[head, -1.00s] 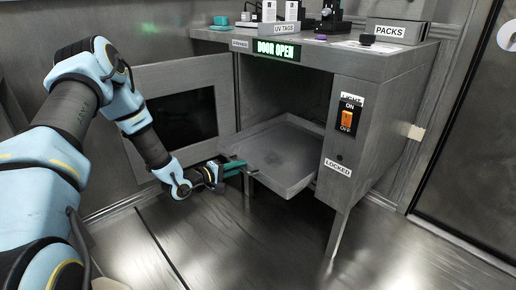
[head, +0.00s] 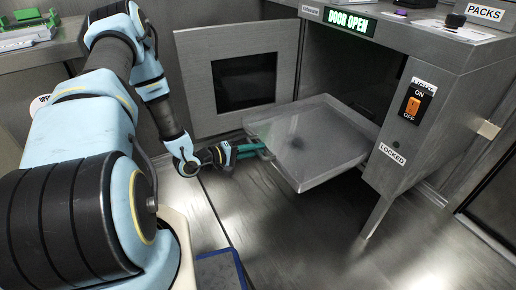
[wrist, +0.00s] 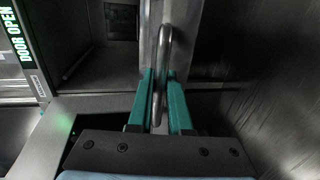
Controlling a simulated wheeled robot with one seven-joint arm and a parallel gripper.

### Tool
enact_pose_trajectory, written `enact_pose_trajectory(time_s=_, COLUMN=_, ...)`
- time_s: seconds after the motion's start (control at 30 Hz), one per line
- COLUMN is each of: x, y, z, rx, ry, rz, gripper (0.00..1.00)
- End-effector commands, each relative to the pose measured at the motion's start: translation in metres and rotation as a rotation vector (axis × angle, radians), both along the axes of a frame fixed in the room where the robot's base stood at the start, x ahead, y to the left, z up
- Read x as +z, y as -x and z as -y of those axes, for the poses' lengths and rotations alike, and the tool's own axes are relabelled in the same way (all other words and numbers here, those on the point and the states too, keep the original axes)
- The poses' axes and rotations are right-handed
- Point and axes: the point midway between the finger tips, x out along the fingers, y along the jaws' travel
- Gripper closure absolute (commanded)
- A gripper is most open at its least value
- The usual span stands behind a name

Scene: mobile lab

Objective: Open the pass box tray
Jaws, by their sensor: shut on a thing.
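The pass box tray (head: 318,150) is a flat grey metal tray that sticks out of the open front of the pass box (head: 440,100). My gripper (head: 262,150) is at the tray's left front side. In the wrist view my gripper's two green fingers (wrist: 160,100) are shut on the tray's curved metal handle (wrist: 164,50). The pass box door (head: 245,80) stands open to the left and has a dark window. A lit sign (head: 349,21) reads DOOR OPEN.
An orange ON/OFF light switch (head: 413,106) and a LOCKED label (head: 392,153) are on the box's right front panel. A bench (head: 40,48) with green items stands at the far left. The floor in front of the tray is clear.

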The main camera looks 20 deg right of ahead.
Motion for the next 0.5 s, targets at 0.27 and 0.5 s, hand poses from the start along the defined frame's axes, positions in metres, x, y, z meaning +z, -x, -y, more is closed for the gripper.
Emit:
enact_pose_trajectory(time_s=0.27, x=-0.0001, y=-0.0004, z=0.0000, rx=0.000, ry=-0.001, rz=0.000, gripper=0.64)
enact_pose_trajectory(time_s=0.5, x=-0.0001, y=-0.0004, z=0.0001, rx=0.001, ry=-0.001, rz=0.000, gripper=0.53)
